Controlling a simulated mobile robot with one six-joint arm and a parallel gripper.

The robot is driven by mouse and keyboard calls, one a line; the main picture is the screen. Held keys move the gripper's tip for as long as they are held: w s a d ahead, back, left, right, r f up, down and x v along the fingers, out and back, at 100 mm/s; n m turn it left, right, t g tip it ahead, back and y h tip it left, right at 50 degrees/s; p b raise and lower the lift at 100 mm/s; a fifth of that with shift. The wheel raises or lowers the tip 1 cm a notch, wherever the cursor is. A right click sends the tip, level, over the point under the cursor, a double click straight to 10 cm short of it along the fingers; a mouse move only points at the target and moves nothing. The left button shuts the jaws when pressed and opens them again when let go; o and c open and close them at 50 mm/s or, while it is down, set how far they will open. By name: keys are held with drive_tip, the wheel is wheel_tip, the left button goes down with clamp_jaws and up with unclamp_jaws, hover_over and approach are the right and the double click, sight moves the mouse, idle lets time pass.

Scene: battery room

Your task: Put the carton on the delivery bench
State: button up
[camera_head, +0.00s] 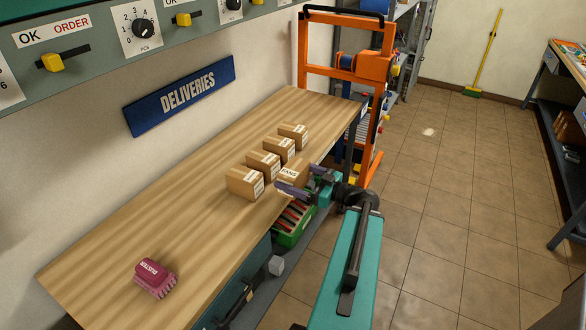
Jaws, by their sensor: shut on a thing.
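The delivery bench (190,215) is a long wooden top under a blue DELIVERIES sign (182,94). My gripper (303,181) is at the bench's right edge, with its dark fingers on either side of a small brown carton (291,175). It is shut on this carton, which has a white label on top; the fingers hide part of its sides. I cannot tell whether the carton touches the bench top or hangs just above it. Several similar cartons stand in a slanting row close by on the bench, the nearest one (243,184) just left of the held carton.
A green crate (294,226) sits below the bench edge. An orange lifter (364,68) stands at the far end. Tiled floor (440,180) is open on the right.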

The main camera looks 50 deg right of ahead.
sight(297, 183)
drive_tip(key=shift+s+a+r+p, duration=0.2)
drive_tip(key=shift+r+p, duration=0.1)
drive_tip(key=shift+p, duration=0.55)
drive_tip(key=s+p, duration=0.1)
drive_tip(key=p, duration=0.3)
drive_tip(key=shift+a, duration=0.4)
drive_tip(key=s+a+p, duration=0.2)
drive_tip(key=p, duration=0.1)
drive_tip(key=shift+s+r+p, duration=0.1)
drive_tip(key=shift+r+p, duration=0.15)
drive_tip(key=shift+p, duration=0.05)
drive_tip(key=s+p, duration=0.1)
drive_tip(key=a+p, duration=0.1)
drive_tip(key=p, duration=0.1)
drive_tip(key=shift+s+a+f, duration=0.15)
drive_tip(key=shift+s, duration=0.25)
drive_tip(key=shift+f, duration=0.1)
